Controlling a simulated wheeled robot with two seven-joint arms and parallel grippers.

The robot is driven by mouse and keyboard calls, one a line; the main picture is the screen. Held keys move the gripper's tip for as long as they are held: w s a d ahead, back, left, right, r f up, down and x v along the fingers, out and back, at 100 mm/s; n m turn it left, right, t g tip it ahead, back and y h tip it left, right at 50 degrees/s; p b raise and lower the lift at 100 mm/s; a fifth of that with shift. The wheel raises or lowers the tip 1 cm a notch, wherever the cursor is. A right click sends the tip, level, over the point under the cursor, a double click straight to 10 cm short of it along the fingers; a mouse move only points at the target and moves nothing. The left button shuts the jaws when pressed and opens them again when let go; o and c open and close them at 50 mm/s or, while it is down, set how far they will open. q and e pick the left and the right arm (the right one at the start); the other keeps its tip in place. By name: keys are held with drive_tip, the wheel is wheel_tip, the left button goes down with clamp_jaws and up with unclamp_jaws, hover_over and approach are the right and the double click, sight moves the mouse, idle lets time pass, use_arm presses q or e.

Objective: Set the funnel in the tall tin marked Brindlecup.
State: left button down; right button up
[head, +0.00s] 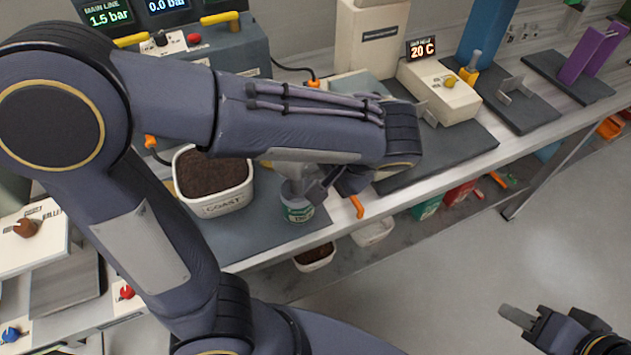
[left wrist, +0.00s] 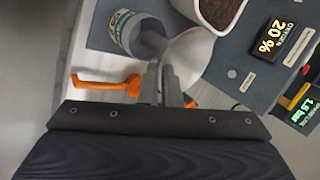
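The tin (head: 298,207) has a green and white label, whose lettering is too small to read, and stands near the bench's front edge. It also shows in the left wrist view (left wrist: 124,33). The pale grey funnel (left wrist: 193,50) has its spout at the tin's open mouth. How deep the spout reaches I cannot tell. In the head view the funnel (head: 292,188) is mostly hidden by my left arm. My left gripper (left wrist: 161,75) appears shut on the funnel's edge, beside and above the tin. My right gripper (head: 522,318) is empty, low at the right, away from the bench.
A white tub (head: 216,205) marked COAST, full of brown grounds, stands close to the tin. An orange handle (head: 357,207) sticks out at the bench's front edge. The floor (head: 450,260) at right is clear.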

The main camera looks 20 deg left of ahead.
use_arm(q)
wheel_tip(320, 180, up, 12)
drive_tip(key=p, duration=0.7)
drive_tip(key=shift+p, duration=0.3)
drive_tip(key=shift+f, duration=0.1)
